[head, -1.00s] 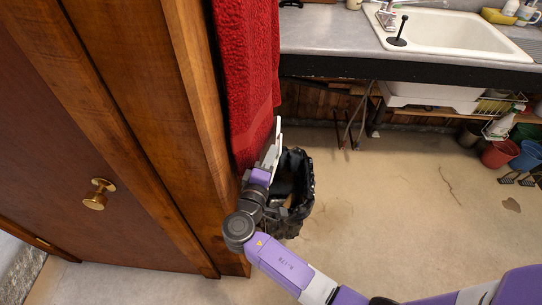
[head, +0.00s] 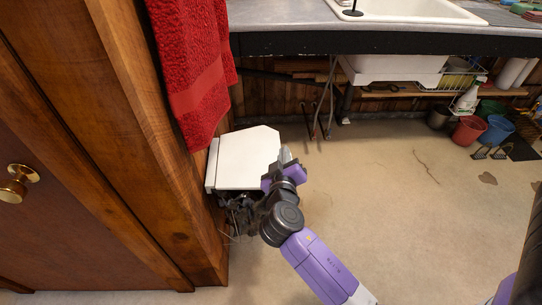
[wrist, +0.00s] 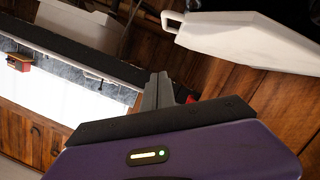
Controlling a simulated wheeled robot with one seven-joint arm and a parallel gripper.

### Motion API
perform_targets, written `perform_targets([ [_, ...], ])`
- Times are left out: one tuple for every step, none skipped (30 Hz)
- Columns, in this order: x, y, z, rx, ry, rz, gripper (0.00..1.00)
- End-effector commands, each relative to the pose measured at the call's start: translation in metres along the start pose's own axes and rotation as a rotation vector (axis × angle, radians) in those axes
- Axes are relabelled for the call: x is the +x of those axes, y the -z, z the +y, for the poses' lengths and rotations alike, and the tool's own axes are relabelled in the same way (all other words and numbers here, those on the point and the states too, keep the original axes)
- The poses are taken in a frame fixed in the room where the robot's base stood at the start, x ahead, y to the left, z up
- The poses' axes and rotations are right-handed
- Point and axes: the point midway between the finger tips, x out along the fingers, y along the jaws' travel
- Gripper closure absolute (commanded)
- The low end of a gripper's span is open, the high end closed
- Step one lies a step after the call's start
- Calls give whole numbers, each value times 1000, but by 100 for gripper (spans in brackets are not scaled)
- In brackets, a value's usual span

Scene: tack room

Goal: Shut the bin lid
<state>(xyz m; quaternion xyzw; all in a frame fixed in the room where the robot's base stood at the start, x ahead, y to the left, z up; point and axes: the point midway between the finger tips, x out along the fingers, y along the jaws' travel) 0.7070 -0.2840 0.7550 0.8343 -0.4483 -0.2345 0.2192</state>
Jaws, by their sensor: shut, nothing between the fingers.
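The white bin lid (head: 245,158) shows its broad face in the head view, extending from its hinge side at the left, by the wooden cabinet, over the bin. The bin (head: 236,215) shows only as a dark strip of black liner below the lid, partly behind my arm. I cannot tell whether the lid touches the rim. My gripper (head: 287,155) is shut and empty at the lid's right edge; contact is unclear. In the wrist view the shut fingers (wrist: 155,92) point away, and the lid (wrist: 250,40) is at upper right, apart from them in the picture.
A red towel (head: 192,75) hangs above and left of the lid, beside the wooden cabinet (head: 130,130). A counter (head: 380,42) with a sink runs across the back. Buckets (head: 468,131) stand at the right. The floor (head: 390,200) right of the bin is clear.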

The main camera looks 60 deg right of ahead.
Motion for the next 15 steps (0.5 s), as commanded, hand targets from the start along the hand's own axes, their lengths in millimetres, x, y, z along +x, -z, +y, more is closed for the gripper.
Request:
perform_targets([
  [4, -19, -7, 37, 8, -2, 100],
  [6, -24, -8, 62, 15, -1, 100],
  [7, -31, -10, 93, 22, -1, 100],
  [9, -37, -11, 116, 27, -2, 100],
  [10, -42, -12, 137, 32, -1, 100],
  [11, -48, -14, 167, 40, -1, 100],
  [12, -52, -15, 186, 44, -1, 100],
  [14, -56, -17, 206, 50, -2, 100],
  [15, -61, -19, 231, 56, 0, 100],
  [16, -65, -20, 248, 61, -1, 100],
  [16, -68, -22, 266, 65, -1, 100],
  [18, -72, -23, 287, 70, -1, 100],
  [18, -75, -24, 302, 74, -1, 100],
  [19, -77, -26, 316, 78, 0, 100],
  [20, -80, -27, 333, 82, 0, 100],
])
